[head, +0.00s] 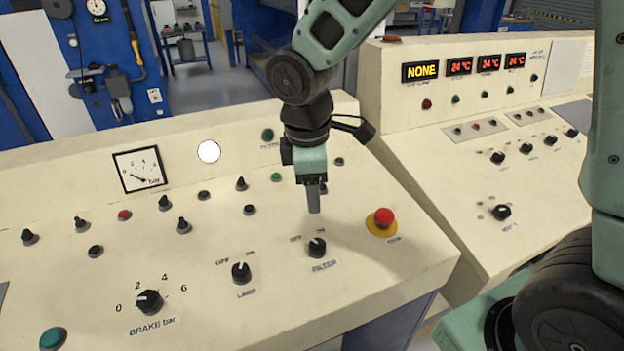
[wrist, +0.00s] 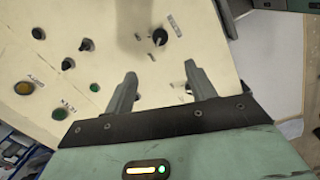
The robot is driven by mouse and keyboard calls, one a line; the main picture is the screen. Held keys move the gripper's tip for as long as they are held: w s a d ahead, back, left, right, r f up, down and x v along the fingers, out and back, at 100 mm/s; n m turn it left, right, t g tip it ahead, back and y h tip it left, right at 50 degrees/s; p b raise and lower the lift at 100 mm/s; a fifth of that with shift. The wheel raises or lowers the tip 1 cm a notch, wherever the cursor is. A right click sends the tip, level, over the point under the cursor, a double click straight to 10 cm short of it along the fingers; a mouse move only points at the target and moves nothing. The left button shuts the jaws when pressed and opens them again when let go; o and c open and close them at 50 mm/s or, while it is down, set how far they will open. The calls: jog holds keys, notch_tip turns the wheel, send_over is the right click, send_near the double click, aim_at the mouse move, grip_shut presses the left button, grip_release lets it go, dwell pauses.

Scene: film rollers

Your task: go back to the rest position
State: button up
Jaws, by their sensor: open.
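My gripper (head: 314,208) points down above the cream control panel (head: 335,270) in the head view, over the area just behind the FILTER knob (head: 316,247). In the wrist view, the two fingers of my gripper (wrist: 162,88) stand apart with nothing between them. A black knob (wrist: 160,37) shows beyond the fingertips, apart from them. The LAMP knob (head: 241,272) and the BRAKE knob (head: 149,302) sit to the left on the same panel. My arm comes down from the top of the head view.
A red emergency button (head: 384,217) on a yellow base stands right of my gripper. A second panel (head: 470,190) with displays reading NONE and 24 °C rises at the right. A pressure gauge (head: 140,170) is at the left. The air above the left panel is clear.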

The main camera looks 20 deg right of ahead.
jog(key=shift+r, duration=0.5)
jog(key=shift+s+a, duration=0.15)
